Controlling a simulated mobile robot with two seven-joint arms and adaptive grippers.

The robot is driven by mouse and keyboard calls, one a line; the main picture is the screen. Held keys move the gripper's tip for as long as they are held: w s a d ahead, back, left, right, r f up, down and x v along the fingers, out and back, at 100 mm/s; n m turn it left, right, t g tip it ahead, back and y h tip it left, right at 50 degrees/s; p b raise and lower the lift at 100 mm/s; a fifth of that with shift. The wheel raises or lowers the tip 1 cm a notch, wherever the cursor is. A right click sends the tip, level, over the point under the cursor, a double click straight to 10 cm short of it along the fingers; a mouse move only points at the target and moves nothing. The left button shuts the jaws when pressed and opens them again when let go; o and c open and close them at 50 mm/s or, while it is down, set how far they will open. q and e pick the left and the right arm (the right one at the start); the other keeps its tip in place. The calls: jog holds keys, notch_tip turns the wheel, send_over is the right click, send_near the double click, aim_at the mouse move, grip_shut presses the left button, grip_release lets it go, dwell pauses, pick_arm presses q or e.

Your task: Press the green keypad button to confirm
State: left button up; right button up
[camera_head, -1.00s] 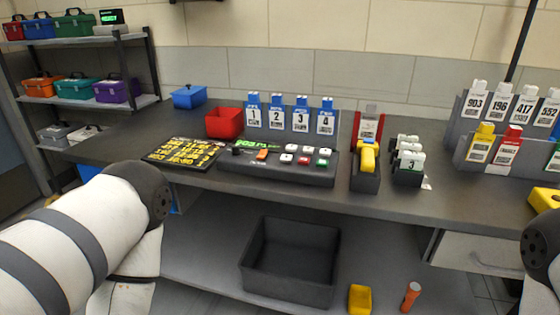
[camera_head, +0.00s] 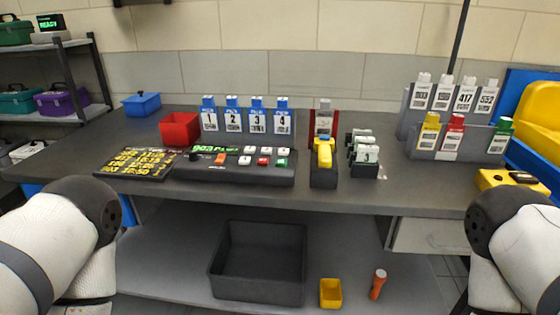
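The keypad (camera_head: 240,175) is a dark console on the bench, left of centre, with a lit green display (camera_head: 215,149) at its upper left. The green button (camera_head: 282,163) is at its right end, beside a red button (camera_head: 264,162). White buttons sit in the row behind, and an orange button (camera_head: 221,159) is at the left. My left arm comes in at the lower left and my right arm at the lower right, both in front of the bench and apart from the keypad. Neither gripper's fingers show.
A black board with yellow writing (camera_head: 138,163) lies left of the keypad. A yellow-handled tool in a black holder (camera_head: 323,162) stands right of it. Blue numbered cards (camera_head: 233,118) and a red bin (camera_head: 180,130) stand behind. A grey bin (camera_head: 258,263) is on the lower shelf.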

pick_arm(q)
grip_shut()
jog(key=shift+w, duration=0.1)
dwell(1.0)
